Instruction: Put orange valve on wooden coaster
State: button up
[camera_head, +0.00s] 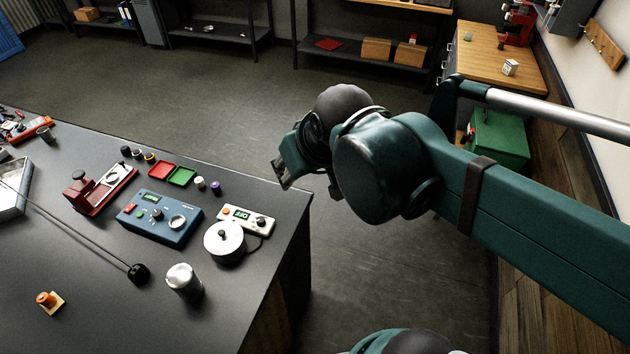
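The orange valve (43,299), a small orange piece with a darker orange top, stands on the small tan wooden coaster (58,298) near the front left of the dark table. Part of the coaster is hidden under the valve. My gripper (283,178) is high up at the right end of the table, beyond its edge, far from the valve and coaster. Its fingers are seen from behind and are partly hidden, so I cannot tell whether they are open or shut.
The dark table (110,320) also bears a metal cup (183,283), a white hot plate (224,242), a blue control box (160,218), a red-based device (100,190) and a black cable end (138,273). The table around the coaster is clear.

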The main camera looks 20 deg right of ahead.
jog(key=shift+m+t, duration=0.3)
jog(key=shift+m, duration=0.2)
jog(key=s+d+f, duration=0.2)
jog(key=s+d, duration=0.1)
jog(key=shift+s+f, duration=0.1)
jog(key=shift+s, duration=0.1)
